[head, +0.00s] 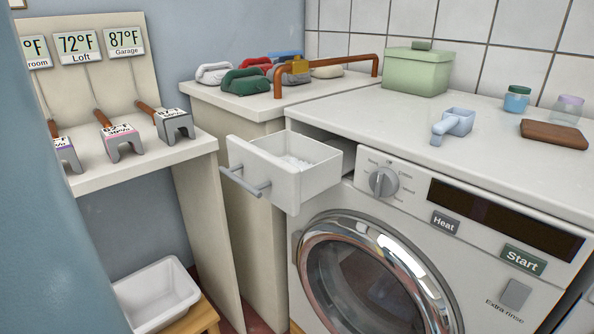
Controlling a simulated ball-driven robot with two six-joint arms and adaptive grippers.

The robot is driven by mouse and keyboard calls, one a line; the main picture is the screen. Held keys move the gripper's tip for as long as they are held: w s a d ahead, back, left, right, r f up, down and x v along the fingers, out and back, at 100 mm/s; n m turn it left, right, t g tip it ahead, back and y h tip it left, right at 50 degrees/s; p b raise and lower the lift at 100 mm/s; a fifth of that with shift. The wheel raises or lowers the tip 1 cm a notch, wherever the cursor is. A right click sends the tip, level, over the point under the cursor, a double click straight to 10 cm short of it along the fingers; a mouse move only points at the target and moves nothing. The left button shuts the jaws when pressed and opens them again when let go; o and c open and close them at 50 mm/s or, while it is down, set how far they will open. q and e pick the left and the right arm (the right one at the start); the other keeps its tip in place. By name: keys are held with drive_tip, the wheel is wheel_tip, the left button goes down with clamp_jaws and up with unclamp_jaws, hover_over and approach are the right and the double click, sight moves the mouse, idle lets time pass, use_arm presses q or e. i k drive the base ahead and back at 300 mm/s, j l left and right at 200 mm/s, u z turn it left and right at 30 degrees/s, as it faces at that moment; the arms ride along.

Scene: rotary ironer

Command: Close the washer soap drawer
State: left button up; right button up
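The washer (345,193) stands at the centre and right, with a round chrome-rimmed door low on its front. Its white soap drawer (318,183) is pulled out from the upper left of the front, with a grey bar handle (245,182) on the drawer's front. Some white powder-like stuff (297,162) shows inside the drawer. The dark slot behind the drawer is partly visible. Neither of my grippers is in the head view.
A light blue scoop (454,125), green box (418,69), small jars (516,98) and brown block (553,134) stand on the washer top. A white bin (157,293) sits lower left. Space before the drawer looks clear.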

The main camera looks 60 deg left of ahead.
sight(255, 165)
drive_tip(key=k+u, duration=0.15)
drive_tip(key=u, duration=1.65)
